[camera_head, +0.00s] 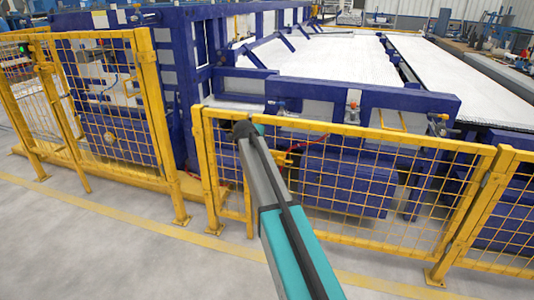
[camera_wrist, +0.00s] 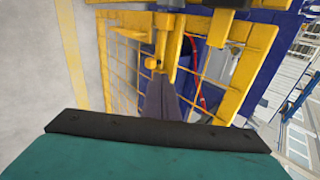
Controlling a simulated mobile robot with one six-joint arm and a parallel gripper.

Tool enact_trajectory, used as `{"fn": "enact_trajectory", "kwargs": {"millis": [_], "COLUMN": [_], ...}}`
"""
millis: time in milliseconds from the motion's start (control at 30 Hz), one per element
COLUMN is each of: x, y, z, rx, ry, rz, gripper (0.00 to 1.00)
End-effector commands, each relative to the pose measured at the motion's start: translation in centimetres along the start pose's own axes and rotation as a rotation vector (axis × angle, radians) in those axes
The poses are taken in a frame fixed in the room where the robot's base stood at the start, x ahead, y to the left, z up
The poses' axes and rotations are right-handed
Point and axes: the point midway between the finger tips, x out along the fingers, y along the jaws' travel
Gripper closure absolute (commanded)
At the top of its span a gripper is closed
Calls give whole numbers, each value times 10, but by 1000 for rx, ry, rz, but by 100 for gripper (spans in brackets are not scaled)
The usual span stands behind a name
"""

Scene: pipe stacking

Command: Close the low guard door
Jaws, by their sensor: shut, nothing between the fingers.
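The low yellow mesh guard section (camera_head: 350,190) stands in front of the blue machine in the head view. I cannot tell for sure which part of it is the door or how far it stands open. My gripper (camera_head: 243,130) is at its top rail, near the left end. In the wrist view, yellow mesh and frame bars (camera_wrist: 240,65) fill the upper middle. My gripper (camera_wrist: 155,68) is shut and empty there, its dark fingers close to a yellow upright (camera_wrist: 168,35). I cannot tell whether they touch it. My wrist hides the lower part of that view.
A taller yellow mesh fence (camera_head: 110,100) stands at the left, with a gap beside the low section. The blue machine (camera_head: 350,170) is close behind the guard. The grey floor (camera_head: 120,245) in front is clear, with a yellow line across it.

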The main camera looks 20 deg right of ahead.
Motion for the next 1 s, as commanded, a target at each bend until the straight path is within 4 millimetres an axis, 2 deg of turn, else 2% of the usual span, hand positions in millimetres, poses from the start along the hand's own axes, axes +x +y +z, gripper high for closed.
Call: {"fn": "enact_trajectory", "kwargs": {"millis": [100,300,867,1000], "x": [-12,-20,-21,-9], "y": [1,1,0,16], "z": [-2,-2,-2,-2], "rx": [0,1,-1,-15], "ry": [1,1,3,14], "rz": [1,1,4,28], "gripper": [100,100,100,100]}}
